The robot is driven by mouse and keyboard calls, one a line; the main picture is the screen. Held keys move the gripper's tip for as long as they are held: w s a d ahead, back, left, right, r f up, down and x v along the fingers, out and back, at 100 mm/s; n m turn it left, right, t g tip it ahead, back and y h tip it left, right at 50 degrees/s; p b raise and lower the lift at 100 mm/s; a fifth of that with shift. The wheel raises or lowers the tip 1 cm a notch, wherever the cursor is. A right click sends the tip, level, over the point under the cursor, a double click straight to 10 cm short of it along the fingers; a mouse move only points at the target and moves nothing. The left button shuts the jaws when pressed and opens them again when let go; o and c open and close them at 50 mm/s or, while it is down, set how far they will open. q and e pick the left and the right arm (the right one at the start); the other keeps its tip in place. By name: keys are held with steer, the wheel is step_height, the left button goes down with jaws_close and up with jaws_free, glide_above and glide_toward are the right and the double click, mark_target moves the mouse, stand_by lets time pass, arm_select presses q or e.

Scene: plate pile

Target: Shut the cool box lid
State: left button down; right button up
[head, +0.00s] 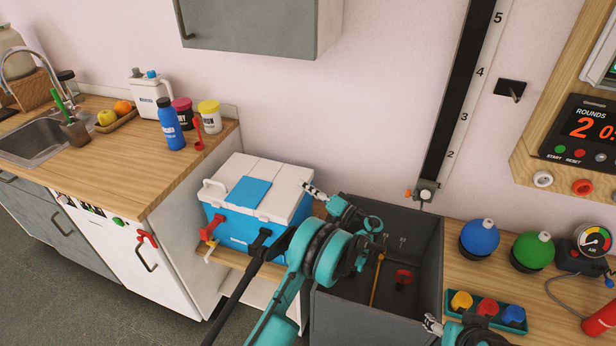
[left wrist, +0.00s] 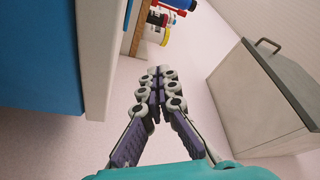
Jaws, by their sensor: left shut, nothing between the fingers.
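The cool box (head: 238,228) has a blue body and a white lid (head: 270,172) with a blue panel on top. It stands on the low wooden bench. The lid lies down flat over the body in the head view; I cannot tell whether it is latched. My left gripper (head: 308,187) is shut and empty, at the right end of the lid; I cannot tell whether it touches. In the left wrist view the cool box (left wrist: 45,50) fills the left side, beside the shut fingers (left wrist: 155,75). My right gripper (head: 431,322) shows small at the bottom, partly cut off by its arm.
A dark open bin (head: 425,235) stands right of the cool box, under my left arm. The kitchen counter (head: 165,165) with bottles and jars is to the left. Blue and green balls (head: 480,238) are at right. A wall cabinet (head: 250,28) hangs above.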

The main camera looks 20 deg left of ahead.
mark_target(304, 196)
arm_select(q)
steer(key=shift+n, duration=0.5)
steer(key=shift+s+f, duration=0.35)
steer(key=shift+f, duration=0.5)
steer(key=shift+s+f, duration=0.35)
steer(key=shift+f, duration=0.45)
steer(key=shift+s+f, duration=0.35)
steer(key=shift+f, duration=0.5)
steer(key=shift+f+g, duration=0.1)
steer(key=shift+g, duration=0.2)
